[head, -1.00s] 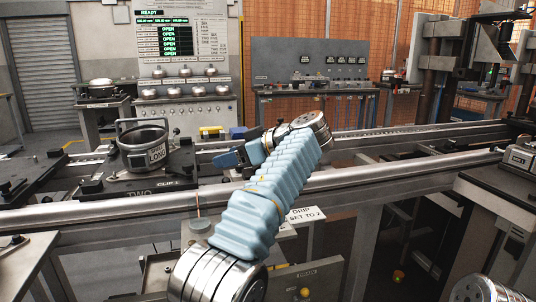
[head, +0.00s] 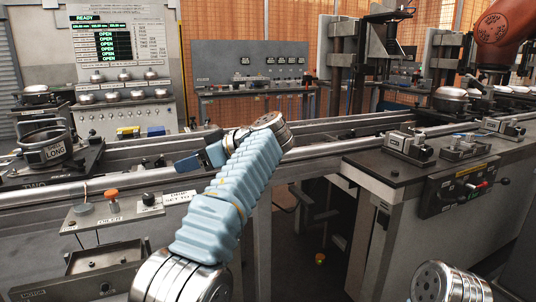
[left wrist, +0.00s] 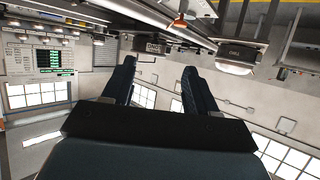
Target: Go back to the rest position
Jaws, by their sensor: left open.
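My left arm comes in from the bottom of the head view in a light blue ribbed sleeve. It reaches up and away over the near rail of the conveyor line. My left gripper (head: 198,160) has dark blue fingers and points left. In the left wrist view its two fingers (left wrist: 160,80) stand apart with nothing between them. In the head view a grey ring-shaped part marked LONG (head: 44,150) sits on a dark pallet at the far left, apart from the gripper. My right gripper does not show.
Near rails (head: 100,185) run across below my left arm. An oiler panel (head: 115,210) stands at the lower left. A dark-topped bench (head: 385,175) with clamps and a control box (head: 465,187) is at right. An orange robot arm (head: 497,35) hangs at the upper right.

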